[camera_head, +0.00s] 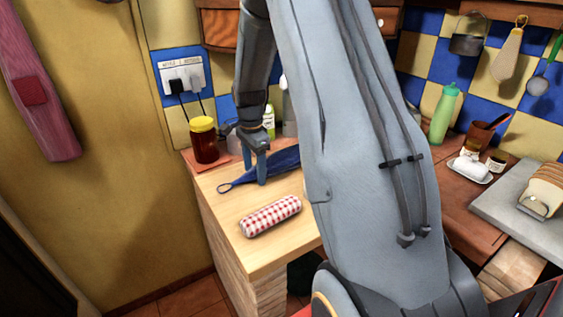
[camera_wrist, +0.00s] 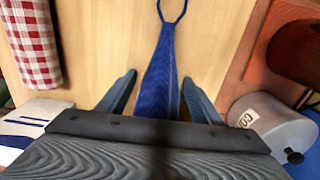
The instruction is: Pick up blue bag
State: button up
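The blue bag (camera_head: 285,160) lies flat on the wooden counter (camera_head: 225,209), with its loop handle toward the left in the head view. In the wrist view the blue bag (camera_wrist: 160,80) runs down between the two fingers, its loop at the top. My gripper (camera_head: 255,178) is over the bag, fingers pointing down. In the wrist view my gripper (camera_wrist: 160,95) is open, with one finger on each side of the bag and a gap to each. The lower part of the bag is hidden behind the gripper body.
A red-checked roll (camera_head: 270,216) lies in front of the bag. A dark red jar with a yellow lid (camera_head: 204,140) stands at the back left. A white canister (camera_wrist: 270,125) is close to the right finger. A green bottle (camera_head: 443,113) stands on the right counter.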

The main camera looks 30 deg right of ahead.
jog(key=c, duration=0.8)
jog(key=shift+o, duration=0.2)
jog(key=shift+r, duration=0.1)
